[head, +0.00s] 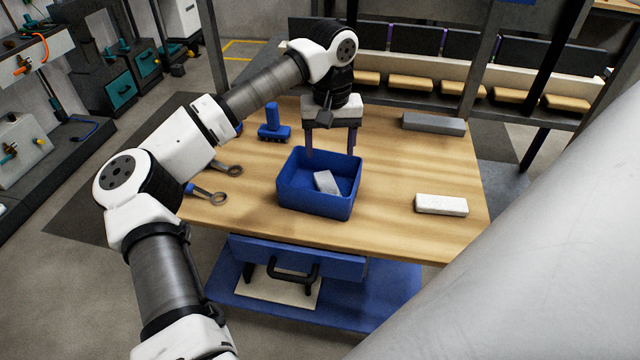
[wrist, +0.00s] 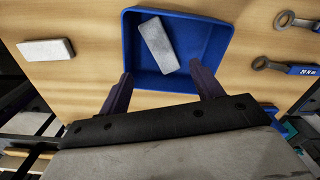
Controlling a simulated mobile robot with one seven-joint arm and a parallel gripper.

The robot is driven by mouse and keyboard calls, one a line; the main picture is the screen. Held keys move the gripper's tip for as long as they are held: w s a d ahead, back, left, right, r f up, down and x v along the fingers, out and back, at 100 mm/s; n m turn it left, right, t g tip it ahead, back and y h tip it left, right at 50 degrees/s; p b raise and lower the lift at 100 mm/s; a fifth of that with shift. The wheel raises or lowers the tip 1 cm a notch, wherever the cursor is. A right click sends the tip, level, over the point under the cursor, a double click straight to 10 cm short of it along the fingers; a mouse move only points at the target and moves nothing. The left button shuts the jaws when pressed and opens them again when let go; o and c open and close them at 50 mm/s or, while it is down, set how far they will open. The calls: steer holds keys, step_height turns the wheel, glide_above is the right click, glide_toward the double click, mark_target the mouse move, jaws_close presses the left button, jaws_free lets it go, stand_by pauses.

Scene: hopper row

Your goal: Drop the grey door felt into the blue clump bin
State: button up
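The blue bin (head: 312,202) stands open on the wooden table; it also shows in the wrist view (wrist: 211,40). A light grey block (head: 327,182), which looks like the grey door felt, lies tilted inside it, against the bin's floor or wall. The wrist view shows the same block (wrist: 158,45) whole, in the bin. My gripper (head: 331,152) is above the bin's back part, fingers pointing down. In the wrist view its fingers (wrist: 161,72) are wide apart with nothing between them. The block is clear of both fingers.
A whitish block (head: 441,205) lies on the table right of the bin. A darker grey block (head: 433,124) lies at the back right. Two wrenches (head: 210,194) and a blue fixture (head: 272,126) are on the left.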

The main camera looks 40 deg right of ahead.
steer(key=shift+r, duration=0.15)
step_height(320, 180, up, 14)
steer(key=b, duration=0.1)
steer(key=shift+f, duration=0.2)
stand_by(0.5)
